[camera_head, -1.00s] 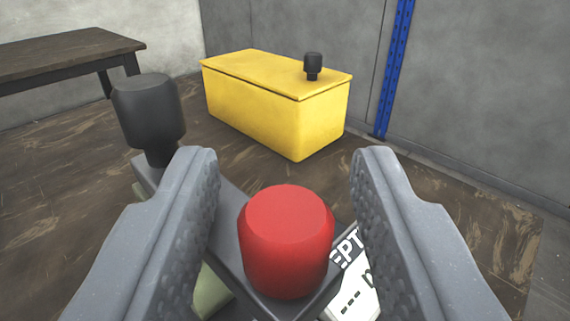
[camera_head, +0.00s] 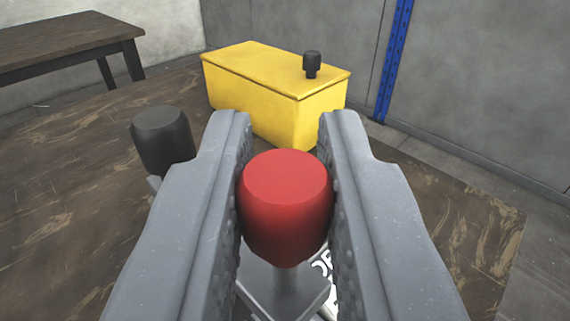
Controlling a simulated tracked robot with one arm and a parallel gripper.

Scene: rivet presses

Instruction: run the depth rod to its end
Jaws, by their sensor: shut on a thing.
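A red knob (camera_head: 286,205) stands in the middle of the view, on a thin metal rod (camera_head: 286,285) that shows below it. I take it to be the depth rod's knob. My gripper (camera_head: 284,150) is shut on the red knob, with one grey finger on each side of it. A grey metal plate (camera_head: 255,283) and part of a white label with dark lettering (camera_head: 322,268) show under the knob. The fingers hide most of the press below.
A black knob (camera_head: 163,140) stands just left of my left finger. A dark table (camera_head: 70,45) is at the back left. A blue post (camera_head: 393,60) runs up the grey wall.

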